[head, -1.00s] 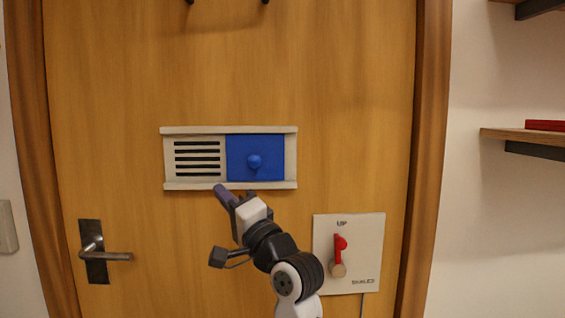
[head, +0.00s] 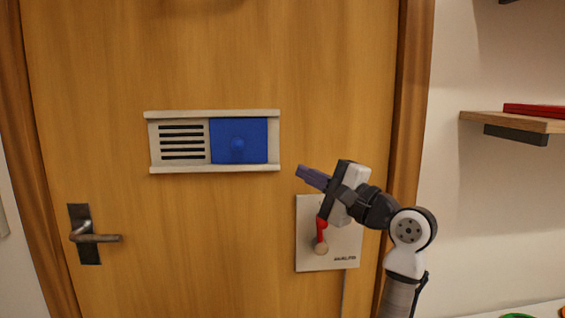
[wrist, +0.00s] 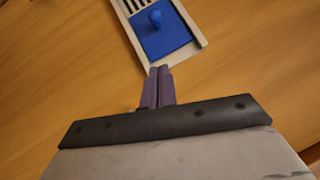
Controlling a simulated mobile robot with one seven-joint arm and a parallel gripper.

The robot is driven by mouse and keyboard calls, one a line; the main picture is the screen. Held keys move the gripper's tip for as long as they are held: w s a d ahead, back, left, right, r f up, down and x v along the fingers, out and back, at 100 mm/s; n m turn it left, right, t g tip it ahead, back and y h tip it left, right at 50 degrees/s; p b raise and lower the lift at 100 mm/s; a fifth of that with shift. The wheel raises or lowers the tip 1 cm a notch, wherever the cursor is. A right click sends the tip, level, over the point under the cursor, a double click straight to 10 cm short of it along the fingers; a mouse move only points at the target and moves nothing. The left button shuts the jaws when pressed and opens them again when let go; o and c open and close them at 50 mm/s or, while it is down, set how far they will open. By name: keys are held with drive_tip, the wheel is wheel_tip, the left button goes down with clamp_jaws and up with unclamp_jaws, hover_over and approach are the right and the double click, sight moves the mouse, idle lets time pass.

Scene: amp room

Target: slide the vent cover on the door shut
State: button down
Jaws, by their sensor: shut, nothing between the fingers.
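The vent cover (head: 254,140) is a blue square plate with a round blue knob (head: 237,147). It sits in the right part of a pale rail frame (head: 215,168) on the door, and the dark slots of the vent (head: 181,142) show open to its left. My gripper (head: 301,172) is to the right of the frame and slightly below it, shut and empty, pointing left. In the wrist view the closed fingers (wrist: 158,72) lie just below the frame's end, with the blue cover (wrist: 166,40) and its knob beyond. The fingers are apart from the knob.
A white panel (head: 308,255) with a red lever (head: 321,228) is on the door below my gripper, partly hidden by it. A door handle (head: 98,238) is at the lower left. A shelf (head: 512,122) holding a red item juts from the right wall.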

drive_tip(key=p, duration=0.3)
approach(257, 152)
wheel_tip(257, 152, up, 2)
drive_tip(key=w+a, duration=0.1)
drive_tip(key=a, duration=0.3)
drive_tip(key=a+r, duration=0.1)
drive_tip(key=p, duration=0.1)
drive_tip(key=shift+w+a+r, duration=0.15)
drive_tip(key=shift+w+a, duration=0.15)
drive_tip(key=shift+a, duration=0.6)
drive_tip(key=a+p, duration=0.3)
drive_tip(key=a, duration=1)
drive_tip(key=shift+a, duration=0.3)
